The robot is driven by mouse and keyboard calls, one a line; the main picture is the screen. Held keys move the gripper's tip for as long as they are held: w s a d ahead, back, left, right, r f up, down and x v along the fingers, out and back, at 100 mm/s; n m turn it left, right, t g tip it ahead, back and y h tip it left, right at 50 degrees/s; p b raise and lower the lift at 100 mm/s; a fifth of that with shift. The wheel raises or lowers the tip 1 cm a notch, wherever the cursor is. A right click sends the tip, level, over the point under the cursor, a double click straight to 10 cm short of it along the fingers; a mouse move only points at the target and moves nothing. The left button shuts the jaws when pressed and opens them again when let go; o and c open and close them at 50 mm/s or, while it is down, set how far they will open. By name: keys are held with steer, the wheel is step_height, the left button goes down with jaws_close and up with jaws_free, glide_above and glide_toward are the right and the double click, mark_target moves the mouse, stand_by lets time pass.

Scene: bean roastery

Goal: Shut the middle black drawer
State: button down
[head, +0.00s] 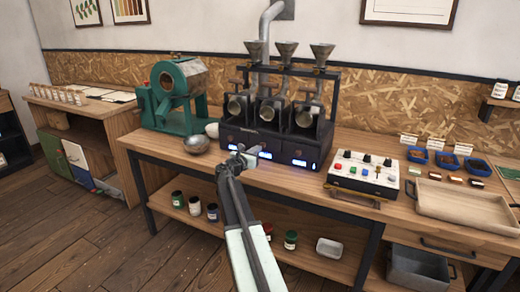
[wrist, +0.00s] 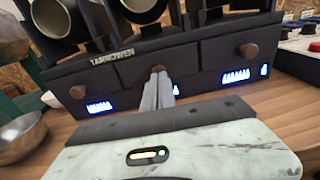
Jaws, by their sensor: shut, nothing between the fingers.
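The black roaster (head: 283,105) with three cylinders and funnels stands on the wooden bench, with a row of drawers along its base. In the wrist view the middle black drawer (wrist: 183,60) has a round brown knob (wrist: 158,69). My gripper (head: 246,157) is at the front of this row in the head view and hides part of it. In the wrist view its fingers (wrist: 158,90) are shut and empty, pointing at the middle knob. I cannot tell whether they touch it. The middle drawer's front looks nearly in line with its neighbours; any small gap is unclear.
The left drawer (wrist: 95,75) and right drawer (wrist: 228,50) flank the middle one, with lit blue displays below. A metal bowl (head: 197,144) and green drum machine (head: 174,97) stand to the left. A control box (head: 363,174) and wooden tray (head: 468,203) stand to the right.

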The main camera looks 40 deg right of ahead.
steer(key=v, duration=1.1)
steer(key=shift+s, duration=0.2)
steer(key=shift+d, duration=0.1)
